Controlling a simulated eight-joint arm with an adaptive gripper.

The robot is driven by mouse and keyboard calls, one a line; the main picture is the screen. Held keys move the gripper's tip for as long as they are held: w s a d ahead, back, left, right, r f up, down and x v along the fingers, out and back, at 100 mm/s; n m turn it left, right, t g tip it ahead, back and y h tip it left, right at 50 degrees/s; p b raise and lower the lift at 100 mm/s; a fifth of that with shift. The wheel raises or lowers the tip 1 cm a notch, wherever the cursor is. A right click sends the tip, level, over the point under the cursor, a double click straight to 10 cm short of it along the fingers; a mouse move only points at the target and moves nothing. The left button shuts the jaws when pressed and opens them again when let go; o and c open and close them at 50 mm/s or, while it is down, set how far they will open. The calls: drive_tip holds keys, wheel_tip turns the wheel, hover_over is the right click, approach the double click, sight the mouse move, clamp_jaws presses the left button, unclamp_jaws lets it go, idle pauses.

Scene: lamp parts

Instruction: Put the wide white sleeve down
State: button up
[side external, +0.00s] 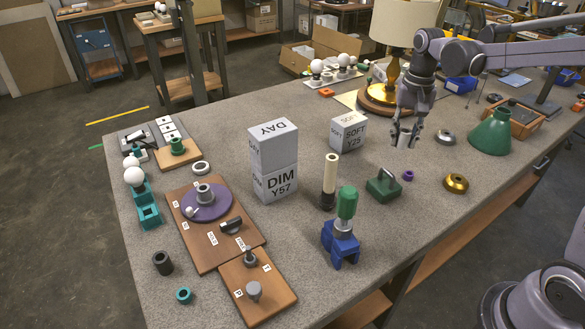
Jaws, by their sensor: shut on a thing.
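My gripper (408,122) is at the right of the table, pointing down and shut on the wide white sleeve (404,139). The sleeve is small, pale and tube-like, and its lower part shows below the fingers. Its upper part is hidden between the fingers. Whether its lower end touches the table cannot be told from this view.
A SOFT box (347,132) stands left of my gripper, and a large lamp (390,75) stands behind it. A grey ring (445,137), a green funnel-shaped shade (490,133) and a gold ring (456,183) lie to the right. A green block (383,187) is in front.

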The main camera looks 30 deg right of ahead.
drive_tip(key=w+a+f, duration=0.1)
drive_tip(key=w+f, duration=0.1)
drive_tip(key=w, duration=0.7)
hover_over(323, 171)
wheel_tip(323, 171, down, 8)
drive_tip(key=shift+d+r, duration=0.15)
drive_tip(key=shift+r, duration=0.1)
drive_tip(key=shift+f, duration=1.95)
drive_tip(key=shift+f, duration=0.15)
drive_tip(key=o, duration=1)
drive_tip(key=shift+o, duration=0.2)
